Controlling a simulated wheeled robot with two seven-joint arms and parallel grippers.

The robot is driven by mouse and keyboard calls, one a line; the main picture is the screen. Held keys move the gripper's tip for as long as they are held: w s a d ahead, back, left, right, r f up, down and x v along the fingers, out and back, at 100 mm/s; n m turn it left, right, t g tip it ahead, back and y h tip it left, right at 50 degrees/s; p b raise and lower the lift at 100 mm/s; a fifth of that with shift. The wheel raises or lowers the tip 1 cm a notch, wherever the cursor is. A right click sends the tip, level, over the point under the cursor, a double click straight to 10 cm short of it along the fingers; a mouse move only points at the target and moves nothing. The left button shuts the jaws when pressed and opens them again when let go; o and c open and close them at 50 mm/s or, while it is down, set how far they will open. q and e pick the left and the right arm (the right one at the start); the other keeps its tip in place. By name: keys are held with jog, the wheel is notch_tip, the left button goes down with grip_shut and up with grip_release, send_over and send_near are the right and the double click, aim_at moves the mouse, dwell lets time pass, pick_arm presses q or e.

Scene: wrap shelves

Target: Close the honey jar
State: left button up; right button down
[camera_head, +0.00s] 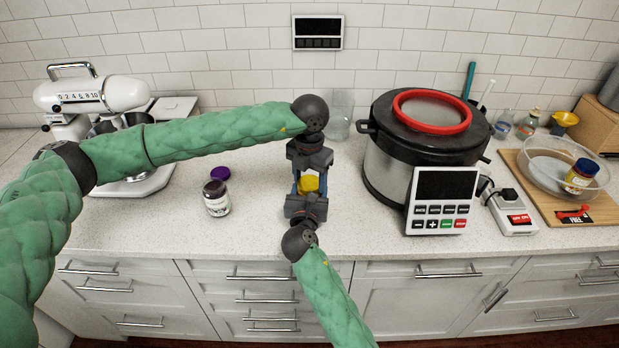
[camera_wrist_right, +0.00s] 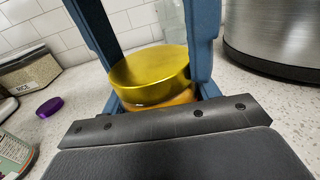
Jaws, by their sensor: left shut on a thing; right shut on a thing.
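The honey jar's gold-yellow lid (camera_head: 309,184) is between my two grippers in the head view. In the right wrist view the lid (camera_wrist_right: 150,75) sits over the amber jar body (camera_wrist_right: 172,101), of which only a thin strip shows. I cannot tell whether the lid is fully seated. My left gripper (camera_head: 309,172) reaches down from above, its blue fingers appearing to clasp the lid's sides. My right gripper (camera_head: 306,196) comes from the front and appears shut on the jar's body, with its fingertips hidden. The lower jar is mostly hidden by the grippers.
A dark open jar (camera_head: 216,199) with a loose purple lid (camera_head: 220,173) stands to the left, near a white mixer (camera_head: 97,95). A large pot (camera_head: 391,166) and a keypad device (camera_head: 440,200) stand to the right. A clear glass (camera_head: 340,117) is behind the grippers.

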pick_arm(q)
jog(key=o, duration=1.1)
jog(key=shift+r, duration=2.25)
jog(key=shift+c, duration=0.4)
jog(key=shift+r+n, duration=1.1)
jog(key=shift+r, duration=0.65)
jog(key=shift+f, duration=0.15)
